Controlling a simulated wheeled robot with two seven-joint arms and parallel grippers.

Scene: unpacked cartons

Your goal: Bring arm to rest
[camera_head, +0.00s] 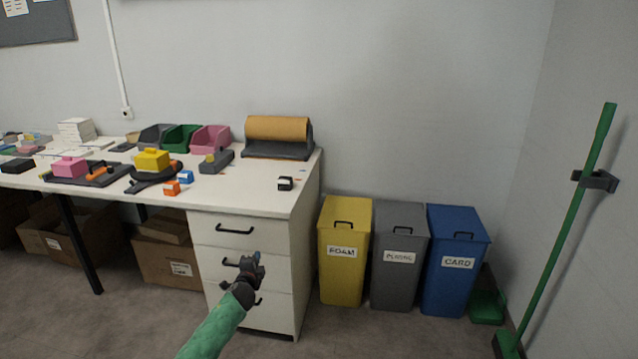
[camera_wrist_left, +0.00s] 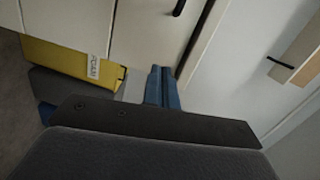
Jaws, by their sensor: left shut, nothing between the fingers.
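My left gripper (camera_head: 250,264) is at the end of a green-sleeved arm that comes up from the bottom of the head view. It shows in front of the white drawer unit (camera_head: 214,262) below the desk top. In the left wrist view its blue fingers (camera_wrist_left: 162,87) are together, with nothing between them. In that view the drawer fronts and their dark handles lie beyond the fingers. My right gripper is not in the head view.
A white desk (camera_head: 250,192) carries bins, a brown paper roll (camera_head: 277,129) and small boxes. Yellow (camera_head: 344,278), grey (camera_head: 396,283) and blue (camera_head: 452,288) waste bins stand right of the drawers. A green broom (camera_head: 560,250) hangs at right. Cartons (camera_head: 165,262) sit under the desk.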

